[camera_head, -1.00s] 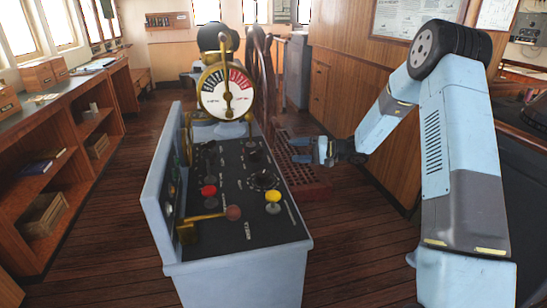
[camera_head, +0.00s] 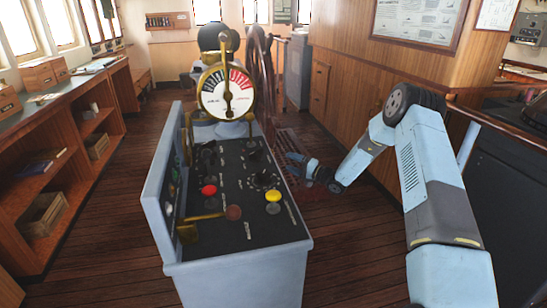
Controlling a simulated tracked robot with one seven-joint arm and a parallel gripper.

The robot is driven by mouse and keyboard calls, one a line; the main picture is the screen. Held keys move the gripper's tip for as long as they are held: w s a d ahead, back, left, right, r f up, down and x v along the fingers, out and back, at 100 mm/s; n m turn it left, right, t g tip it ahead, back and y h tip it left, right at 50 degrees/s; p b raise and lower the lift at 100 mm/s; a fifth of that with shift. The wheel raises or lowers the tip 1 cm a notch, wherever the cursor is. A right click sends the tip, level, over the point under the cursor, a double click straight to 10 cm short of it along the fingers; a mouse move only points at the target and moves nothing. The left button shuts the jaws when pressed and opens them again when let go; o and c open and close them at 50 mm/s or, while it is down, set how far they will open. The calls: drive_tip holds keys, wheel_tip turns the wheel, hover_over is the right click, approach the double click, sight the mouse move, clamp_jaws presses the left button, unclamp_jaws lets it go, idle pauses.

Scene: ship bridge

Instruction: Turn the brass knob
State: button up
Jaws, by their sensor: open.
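The blue-grey console (camera_head: 232,262) stands in the middle, with a dark sloping top. A brass lever (camera_head: 205,217) ending in a round reddish-brown knob (camera_head: 233,213) lies low on the top. A dark round dial (camera_head: 265,180) sits near the console's right edge. I cannot tell which control is the brass knob; none on the top looks clearly brass and round. My gripper (camera_head: 298,164) is open and empty, beside the right edge of the console near the dial, with its fingers pointing left. It appears apart from the controls.
A red button (camera_head: 209,191) and a yellow button (camera_head: 273,196) stand up from the console top. A brass-rimmed telegraph dial (camera_head: 227,92) rises at its far end, before a wooden wheel (camera_head: 262,70). Shelves (camera_head: 60,185) line the left; wooden floor is clear between.

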drive_tip(key=x, duration=0.9)
drive_tip(key=shift+c, duration=0.3)
drive_tip(key=c, duration=0.9)
drive_tip(key=shift+s+a, duration=0.1)
drive_tip(key=shift+a, duration=0.2)
drive_tip(key=shift+c, duration=0.4)
drive_tip(key=shift+d, duration=0.25)
drive_tip(key=m+g+h, duration=0.2)
drive_tip(key=m+g, duration=0.1)
drive_tip(key=g, duration=0.1)
drive_tip(key=w+m+g+h, duration=0.1)
drive_tip(key=m+g+h, duration=0.2)
drive_tip(key=m+g, duration=0.1)
drive_tip(key=r+m+g+h, duration=0.1)
drive_tip(key=m+g+h, duration=0.2)
drive_tip(key=g, duration=0.1)
drive_tip(key=shift+w+m+g, duration=0.2)
drive_tip(key=shift+m+g, duration=0.1)
drive_tip(key=shift+g, duration=0.1)
drive_tip(key=shift+a, duration=0.1)
